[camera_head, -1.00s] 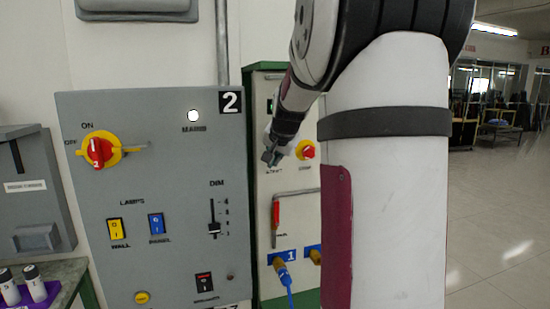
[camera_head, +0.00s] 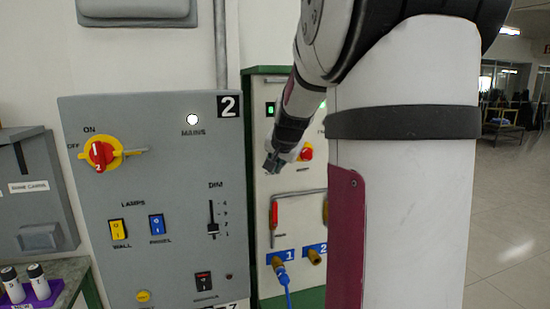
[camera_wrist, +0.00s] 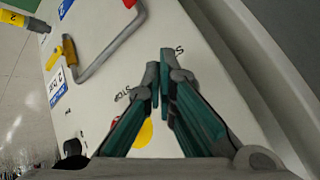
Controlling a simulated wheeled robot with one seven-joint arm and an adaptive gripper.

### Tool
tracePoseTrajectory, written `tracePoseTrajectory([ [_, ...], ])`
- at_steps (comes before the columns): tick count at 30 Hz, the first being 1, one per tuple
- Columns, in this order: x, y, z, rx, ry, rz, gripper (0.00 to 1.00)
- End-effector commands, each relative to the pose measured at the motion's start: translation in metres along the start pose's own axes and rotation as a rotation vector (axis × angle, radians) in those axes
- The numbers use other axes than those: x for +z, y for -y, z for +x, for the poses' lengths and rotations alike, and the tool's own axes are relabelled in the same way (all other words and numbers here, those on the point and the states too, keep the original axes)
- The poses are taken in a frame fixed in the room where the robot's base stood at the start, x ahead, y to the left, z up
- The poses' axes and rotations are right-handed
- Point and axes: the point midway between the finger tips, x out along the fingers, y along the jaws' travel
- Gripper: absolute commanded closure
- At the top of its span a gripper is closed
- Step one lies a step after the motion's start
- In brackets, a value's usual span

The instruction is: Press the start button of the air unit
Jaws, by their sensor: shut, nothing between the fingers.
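The air unit (camera_head: 262,205) is a pale cabinet with a green frame, right of the grey panel. Its red stop button on a yellow base (camera_head: 306,152) shows just right of my gripper (camera_head: 272,165). In the wrist view my gripper (camera_wrist: 160,80) is shut and empty, its fingertips close to the unit's face. The yellow base of the stop button (camera_wrist: 144,134) is partly behind the fingers, beside the word STOP. Another label beginning with S shows by the fingertips. I cannot make out the start button; my fingers may hide it. A small green light (camera_head: 270,109) glows on the unit.
Grey panel 2 (camera_head: 180,265) with a red rotary switch (camera_head: 100,154) stands to the left. A red-handled lever (camera_head: 274,214) and a blue hose (camera_head: 287,284) are below my gripper. Open floor lies to the right.

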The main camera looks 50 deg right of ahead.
Motion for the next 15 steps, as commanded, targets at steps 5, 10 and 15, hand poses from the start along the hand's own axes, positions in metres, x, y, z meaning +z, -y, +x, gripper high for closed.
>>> tracePoseTrajectory([
  [5,0.008,-0.008,-0.013,0.0,0.0,-0.001,1.0],
  [10,0.013,-0.013,-0.019,0.0,0.0,-0.002,1.0],
  [15,0.014,-0.013,-0.018,0.0,0.0,-0.002,1.0],
])
